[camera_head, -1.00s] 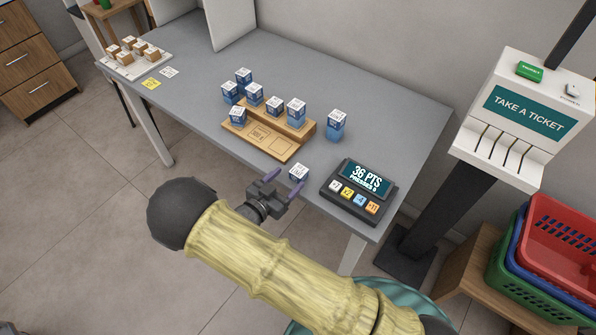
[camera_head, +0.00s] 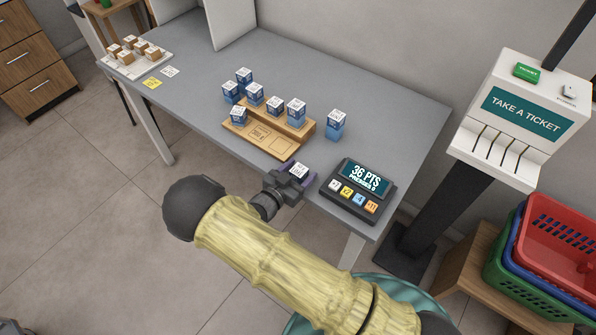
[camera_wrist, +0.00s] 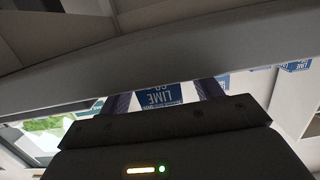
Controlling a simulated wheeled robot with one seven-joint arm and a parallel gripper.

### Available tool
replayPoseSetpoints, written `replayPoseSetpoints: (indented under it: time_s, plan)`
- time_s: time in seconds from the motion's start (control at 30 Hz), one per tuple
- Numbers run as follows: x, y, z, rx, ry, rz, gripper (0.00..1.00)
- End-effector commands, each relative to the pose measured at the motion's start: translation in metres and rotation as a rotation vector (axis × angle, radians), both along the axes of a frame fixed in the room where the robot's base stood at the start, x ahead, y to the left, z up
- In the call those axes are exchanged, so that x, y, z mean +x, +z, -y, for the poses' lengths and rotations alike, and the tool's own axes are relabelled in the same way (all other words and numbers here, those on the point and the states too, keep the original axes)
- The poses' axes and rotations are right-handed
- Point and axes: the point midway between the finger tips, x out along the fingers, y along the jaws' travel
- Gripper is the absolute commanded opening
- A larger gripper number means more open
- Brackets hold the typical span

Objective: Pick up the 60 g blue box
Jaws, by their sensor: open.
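A small blue box with a white top (camera_head: 299,170) stands near the front edge of the grey counter, left of the points display. In the wrist view its blue face (camera_wrist: 160,97) shows upside-down white print reading LIME, with a small number that looks like 60. My gripper (camera_head: 297,174) is open, with one finger on each side of this box. The wrist view also shows my gripper's two dark fingers (camera_wrist: 162,103) flanking it. I cannot tell whether either finger touches it.
A stepped wooden stand (camera_head: 268,144) holding blue boxes is just behind. More blue boxes (camera_head: 230,93) stand at its left, and a taller one (camera_head: 336,125) at its right. A points display (camera_head: 357,193) is close on the right.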

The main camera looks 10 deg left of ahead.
Motion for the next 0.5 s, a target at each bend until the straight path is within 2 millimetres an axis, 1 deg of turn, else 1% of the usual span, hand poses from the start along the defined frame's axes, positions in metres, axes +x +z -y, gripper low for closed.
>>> replayPoseSetpoints:
  time_s: [0.33,0.37,0.5]
  plan:
    - [-0.0005,0.0001,-0.0002,0.0,0.0,0.0,0.64]
    - [-0.0005,0.0001,-0.0002,0.0,0.0,0.0,0.6]
    - [-0.0006,0.0001,-0.0004,0.0,0.0,0.001,0.33]
